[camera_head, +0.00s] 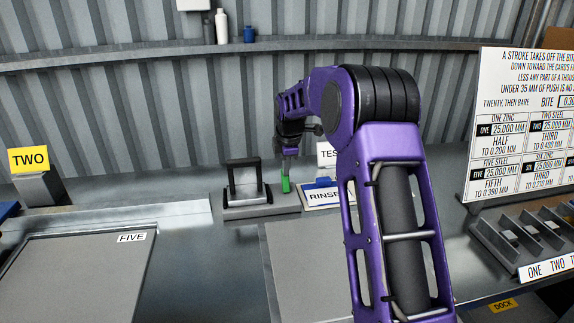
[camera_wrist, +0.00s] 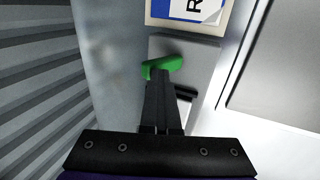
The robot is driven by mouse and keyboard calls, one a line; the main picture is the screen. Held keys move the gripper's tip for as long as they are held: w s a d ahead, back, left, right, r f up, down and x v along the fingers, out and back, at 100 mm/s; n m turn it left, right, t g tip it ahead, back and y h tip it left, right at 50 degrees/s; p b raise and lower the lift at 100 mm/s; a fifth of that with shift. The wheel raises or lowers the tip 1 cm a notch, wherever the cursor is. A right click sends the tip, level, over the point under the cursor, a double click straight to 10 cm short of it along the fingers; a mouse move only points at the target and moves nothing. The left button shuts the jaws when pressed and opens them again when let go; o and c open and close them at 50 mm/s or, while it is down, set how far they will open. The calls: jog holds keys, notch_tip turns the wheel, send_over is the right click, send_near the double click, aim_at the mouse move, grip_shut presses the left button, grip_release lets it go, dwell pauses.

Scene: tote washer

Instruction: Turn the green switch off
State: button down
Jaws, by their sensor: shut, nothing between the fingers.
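The green switch (camera_head: 286,185) is a small green piece at the right end of a grey base (camera_head: 262,211) on the bench. In the wrist view the green switch (camera_wrist: 162,66) is a short bar lying across the ends of my fingers. My gripper (camera_head: 288,174) points down right above it, shut and empty. In the wrist view my gripper (camera_wrist: 160,80) has its fingertips at the green bar and covers part of it. I cannot tell whether they touch.
A black upright handle (camera_head: 246,183) stands on the same base, just left of the switch. A RINSE card (camera_head: 322,195) lies close on the right. A large grey panel marked FIVE (camera_head: 75,280) is at front left. A slotted rack (camera_head: 520,235) stands at right.

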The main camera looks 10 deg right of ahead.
jog(key=shift+w, duration=0.15)
jog(key=shift+s+f+b, duration=0.3)
jog(key=shift+s+b, duration=0.15)
jog(key=shift+b, duration=0.15)
jog(key=shift+s, duration=0.15)
jog(key=shift+s+r, duration=0.1)
